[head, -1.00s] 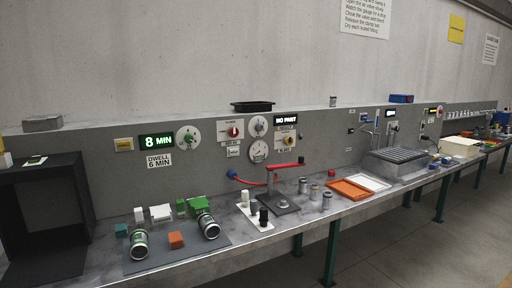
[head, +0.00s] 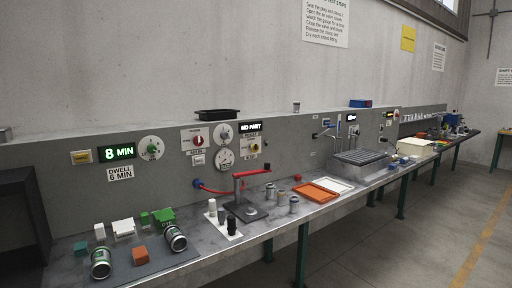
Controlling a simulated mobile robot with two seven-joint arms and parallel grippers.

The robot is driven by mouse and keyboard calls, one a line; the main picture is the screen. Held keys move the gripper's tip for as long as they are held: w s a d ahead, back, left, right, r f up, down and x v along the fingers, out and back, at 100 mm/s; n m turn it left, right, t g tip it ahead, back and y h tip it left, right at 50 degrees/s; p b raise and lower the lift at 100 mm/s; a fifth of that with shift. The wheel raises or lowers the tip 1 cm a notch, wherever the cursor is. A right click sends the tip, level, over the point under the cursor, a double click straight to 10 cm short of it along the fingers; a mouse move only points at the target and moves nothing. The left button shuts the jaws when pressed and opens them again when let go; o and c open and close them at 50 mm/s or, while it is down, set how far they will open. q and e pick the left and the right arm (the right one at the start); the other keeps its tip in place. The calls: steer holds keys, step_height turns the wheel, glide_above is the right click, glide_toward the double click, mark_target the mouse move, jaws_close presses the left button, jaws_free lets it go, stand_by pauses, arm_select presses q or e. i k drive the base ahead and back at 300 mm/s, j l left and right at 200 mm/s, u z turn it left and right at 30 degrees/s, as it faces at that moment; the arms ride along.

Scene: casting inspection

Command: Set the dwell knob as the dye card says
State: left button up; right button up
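The dwell knob (head: 152,148) is a green knob on a round white dial on the grey back panel. The lit display (head: 117,152) to its left reads "8 MIN" in green. Below the display, a white card (head: 120,173) reads "DWELL 6 MIN". Neither of my grippers is in the head view.
Two cans (head: 101,263) and small blocks lie on a dark mat (head: 150,267) at the bench's near left. A red-handled clamp (head: 245,208) stands mid-bench. A black box (head: 22,222) stands at the far left. Floor (head: 420,240) in front of the bench is clear.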

mark_target(152, 149)
steer(key=i+u, duration=0.1)
steer(key=i, duration=0.4)
steer(key=i+l+u, duration=0.1)
steer(key=i, duration=0.4)
steer(key=i+l+u, duration=0.1)
steer(key=i, duration=0.4)
steer(key=l, duration=0.1)
